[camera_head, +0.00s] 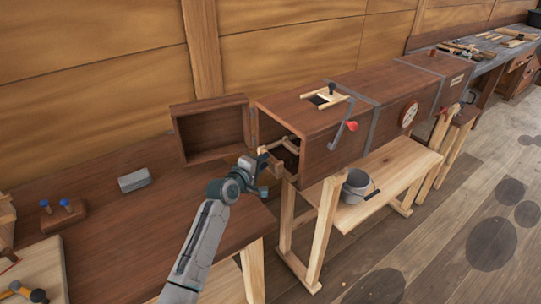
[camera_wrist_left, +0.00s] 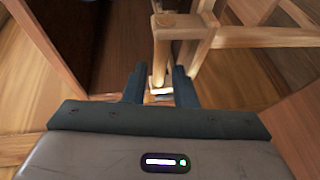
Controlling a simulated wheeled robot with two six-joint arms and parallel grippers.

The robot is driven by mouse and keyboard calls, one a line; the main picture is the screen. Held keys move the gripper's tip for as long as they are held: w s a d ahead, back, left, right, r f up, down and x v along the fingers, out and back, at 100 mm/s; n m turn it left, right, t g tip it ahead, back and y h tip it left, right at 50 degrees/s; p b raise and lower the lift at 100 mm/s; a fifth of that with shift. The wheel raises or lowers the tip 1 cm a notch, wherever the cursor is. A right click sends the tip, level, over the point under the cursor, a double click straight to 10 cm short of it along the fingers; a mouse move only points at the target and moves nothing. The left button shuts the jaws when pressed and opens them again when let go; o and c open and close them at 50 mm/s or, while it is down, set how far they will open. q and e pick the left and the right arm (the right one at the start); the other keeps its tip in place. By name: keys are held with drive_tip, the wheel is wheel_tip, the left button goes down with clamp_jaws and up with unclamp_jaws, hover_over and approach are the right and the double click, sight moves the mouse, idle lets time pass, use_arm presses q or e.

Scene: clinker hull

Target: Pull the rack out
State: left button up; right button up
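The rack (camera_head: 273,147) is a light wooden frame at the open left end of a long dark wooden box (camera_head: 325,131). Only its outer end shows; the rest is hidden inside the box. My left gripper (camera_head: 262,172) is at this end. In the left wrist view, the rack (camera_wrist_left: 240,38) shows as pale bars with a corner block. My left gripper (camera_wrist_left: 159,88) is open there, with a narrow upright wooden piece between its two fingers. Gaps show on both sides of the piece. My right gripper is not in view.
A hinged-looking door (camera_head: 212,130) stands open left of the box mouth. A grey block (camera_head: 134,180) lies on the dark bench (camera_head: 130,228). A red-handled lever (camera_head: 350,127) is on the box. A bucket (camera_head: 355,186) stands on the light trestle below.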

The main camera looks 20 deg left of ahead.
use_arm(q)
drive_tip(key=shift+x, duration=2.35)
drive_tip(key=shift+f, duration=0.1)
clamp_jaws()
